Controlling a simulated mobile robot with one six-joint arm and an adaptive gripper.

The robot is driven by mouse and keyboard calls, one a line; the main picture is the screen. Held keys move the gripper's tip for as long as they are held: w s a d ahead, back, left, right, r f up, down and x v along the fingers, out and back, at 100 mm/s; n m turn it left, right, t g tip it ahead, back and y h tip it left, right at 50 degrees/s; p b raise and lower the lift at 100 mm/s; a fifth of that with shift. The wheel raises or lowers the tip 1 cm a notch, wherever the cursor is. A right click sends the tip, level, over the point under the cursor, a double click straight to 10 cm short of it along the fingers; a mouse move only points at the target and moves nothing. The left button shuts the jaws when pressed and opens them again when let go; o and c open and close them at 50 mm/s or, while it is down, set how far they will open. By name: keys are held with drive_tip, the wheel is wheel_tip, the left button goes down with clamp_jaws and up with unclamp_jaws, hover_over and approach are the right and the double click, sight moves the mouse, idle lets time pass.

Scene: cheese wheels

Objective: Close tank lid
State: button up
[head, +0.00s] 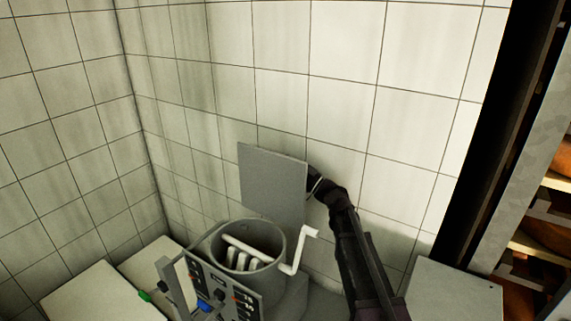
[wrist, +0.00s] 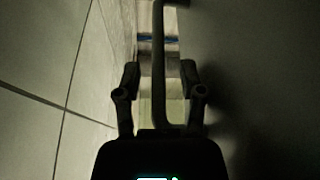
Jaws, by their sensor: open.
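The tank (head: 272,285) is a grey round vessel low in the middle of the head view. Pale bars show inside its open top. Its lid (head: 272,182), a flat grey square plate, stands raised near upright above the tank's back edge. In the wrist view the lid's dark face (wrist: 265,80) fills the right side. My gripper is at the lid's right edge in the head view, its tips partly hidden there. In the wrist view my gripper (wrist: 162,78) is open, with a thin dark bar, perhaps a handle, running between its fingers.
A control panel (head: 222,292) with knobs stands before the tank, and a white crank-shaped pipe (head: 299,248) is at its right. A tiled wall (head: 340,100) is close behind the lid. Pale boxes lie left; a grey cabinet (head: 450,290) and cheese shelves are right.

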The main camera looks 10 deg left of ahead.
clamp_jaws()
drive_tip(key=shift+d, duration=0.1)
